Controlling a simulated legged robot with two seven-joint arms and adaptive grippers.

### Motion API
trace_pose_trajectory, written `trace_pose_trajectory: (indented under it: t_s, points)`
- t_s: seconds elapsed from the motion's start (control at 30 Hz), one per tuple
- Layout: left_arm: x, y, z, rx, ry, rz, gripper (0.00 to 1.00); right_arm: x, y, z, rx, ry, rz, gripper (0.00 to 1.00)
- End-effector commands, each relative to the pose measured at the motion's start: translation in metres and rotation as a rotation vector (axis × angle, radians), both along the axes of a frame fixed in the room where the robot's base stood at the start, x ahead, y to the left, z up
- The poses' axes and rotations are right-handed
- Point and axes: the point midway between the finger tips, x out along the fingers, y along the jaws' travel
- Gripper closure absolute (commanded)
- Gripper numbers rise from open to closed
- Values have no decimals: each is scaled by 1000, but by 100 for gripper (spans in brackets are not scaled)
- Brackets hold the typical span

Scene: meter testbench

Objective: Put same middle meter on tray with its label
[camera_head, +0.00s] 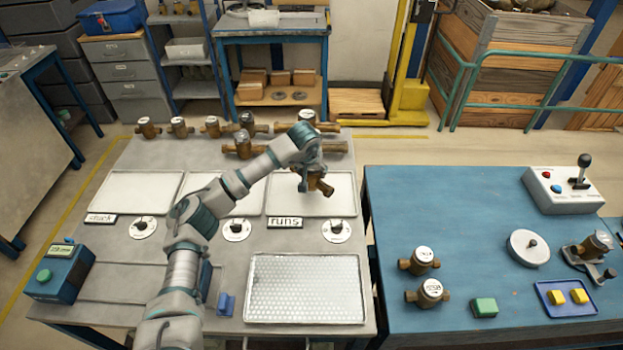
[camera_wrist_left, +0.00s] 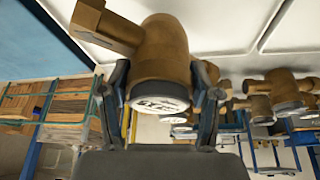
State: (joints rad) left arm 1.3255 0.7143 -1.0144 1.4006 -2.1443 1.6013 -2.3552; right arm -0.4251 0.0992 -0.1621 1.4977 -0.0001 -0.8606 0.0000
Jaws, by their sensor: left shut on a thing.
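My left gripper (camera_head: 308,170) is shut on a brass meter (camera_head: 320,187), above the right-hand white tray (camera_head: 345,208). In the left wrist view the meter (camera_wrist_left: 165,45) sits between the fingers, its white dial face towards the camera. I cannot tell whether it touches the tray. The label "runs" (camera_head: 285,222) lies at the front edge of this tray. The label "stuck" (camera_head: 101,218) lies at the front of the left white tray (camera_head: 135,193). The middle tray (camera_head: 212,183) is partly hidden by my left arm. My right gripper is not in view.
Several brass meters (camera_head: 180,127) stand along the back of the grey table. Round fixtures (camera_head: 237,230) and a perforated tray (camera_head: 305,288) lie nearer. A blue table (camera_head: 450,205) to the right bears two meters (camera_head: 429,292), a green block and a switch box (camera_head: 563,190).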

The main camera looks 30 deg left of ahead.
Motion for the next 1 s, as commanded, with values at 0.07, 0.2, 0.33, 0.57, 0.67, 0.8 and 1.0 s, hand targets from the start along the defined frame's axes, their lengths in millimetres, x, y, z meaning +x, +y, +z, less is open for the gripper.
trace_pose_trajectory:
  t_s: [0.07, 0.2, 0.33, 0.57, 0.67, 0.8, 1.0]
  points:
    - [1, 0, -3, -2, -1, -1, 100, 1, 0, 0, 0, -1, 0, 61]
    - [1, 0, -21, 0, 1, -1, 100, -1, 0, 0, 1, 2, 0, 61]
    - [1, 0, -34, 0, -1, 0, 100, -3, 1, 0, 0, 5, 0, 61]
    - [0, 0, -36, 0, 2, 0, 27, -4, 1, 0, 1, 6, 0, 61]
    - [0, 0, -36, 0, 2, 0, 12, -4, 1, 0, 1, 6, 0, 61]
    - [1, 0, -36, 0, 2, 0, 12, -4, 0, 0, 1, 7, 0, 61]
    - [0, 0, -33, 0, 1, 0, 12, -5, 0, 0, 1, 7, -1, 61]
